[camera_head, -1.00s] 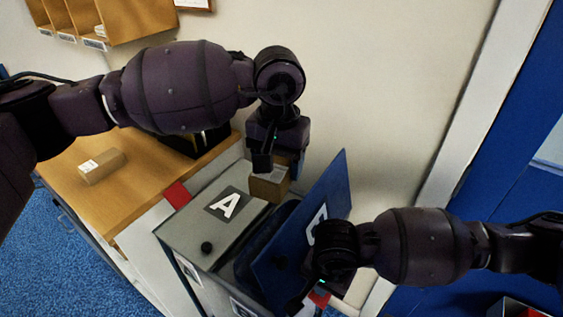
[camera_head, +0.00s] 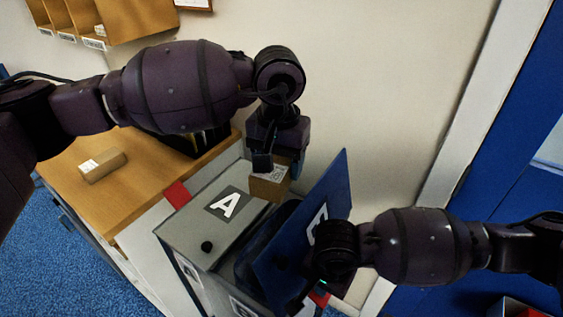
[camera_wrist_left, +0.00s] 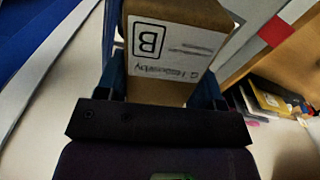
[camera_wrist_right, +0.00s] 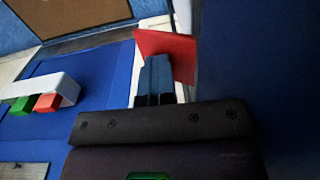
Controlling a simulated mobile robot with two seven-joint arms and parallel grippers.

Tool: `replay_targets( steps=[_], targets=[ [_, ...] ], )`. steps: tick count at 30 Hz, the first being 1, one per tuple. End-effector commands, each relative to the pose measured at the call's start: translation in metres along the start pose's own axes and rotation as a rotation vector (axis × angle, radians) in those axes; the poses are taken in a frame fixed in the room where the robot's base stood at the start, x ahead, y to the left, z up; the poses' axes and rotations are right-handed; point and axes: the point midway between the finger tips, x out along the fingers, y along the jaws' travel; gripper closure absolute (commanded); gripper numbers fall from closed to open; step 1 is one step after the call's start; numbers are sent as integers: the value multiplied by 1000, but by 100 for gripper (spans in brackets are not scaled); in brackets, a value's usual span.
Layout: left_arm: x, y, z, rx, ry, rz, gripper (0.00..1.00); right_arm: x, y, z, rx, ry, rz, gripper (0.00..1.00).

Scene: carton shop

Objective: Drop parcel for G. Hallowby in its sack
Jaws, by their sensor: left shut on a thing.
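The cardboard parcel (camera_head: 270,187) is in my left gripper (camera_head: 274,165). In the left wrist view, the parcel (camera_wrist_left: 165,80) shows a white label with a boxed B and a name reading like Hallowby. My left gripper (camera_wrist_left: 165,95) is shut on it, above the back edge of the sack stand. A grey lid (camera_head: 207,236) marked A lies flat. Beside it a blue lid (camera_head: 290,258) stands tilted up, with a dark opening (camera_head: 262,240) at its left. My right gripper (camera_wrist_right: 155,80) has its fingers together against a red tab (camera_wrist_right: 168,53); in the head view its wrist partly hides the blue lid.
Another brown parcel (camera_head: 103,166) lies on the wooden counter (camera_head: 130,200) at left. A second red tab (camera_head: 177,195) stands at the grey lid's corner. The wall is close behind the stand, and a blue door (camera_head: 515,150) is at right.

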Motion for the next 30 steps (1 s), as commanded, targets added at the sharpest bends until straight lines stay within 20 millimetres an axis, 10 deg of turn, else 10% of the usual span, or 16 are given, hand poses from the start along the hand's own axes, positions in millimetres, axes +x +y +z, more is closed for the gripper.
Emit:
replay_targets(
  steps=[1,30],
  targets=[
    [7,0,0,0,-4,2,67,23,8,8,3,-22,30,100],
    [45,0,0,0,-5,2,67,23,8,8,3,-21,30,100]
  ],
)
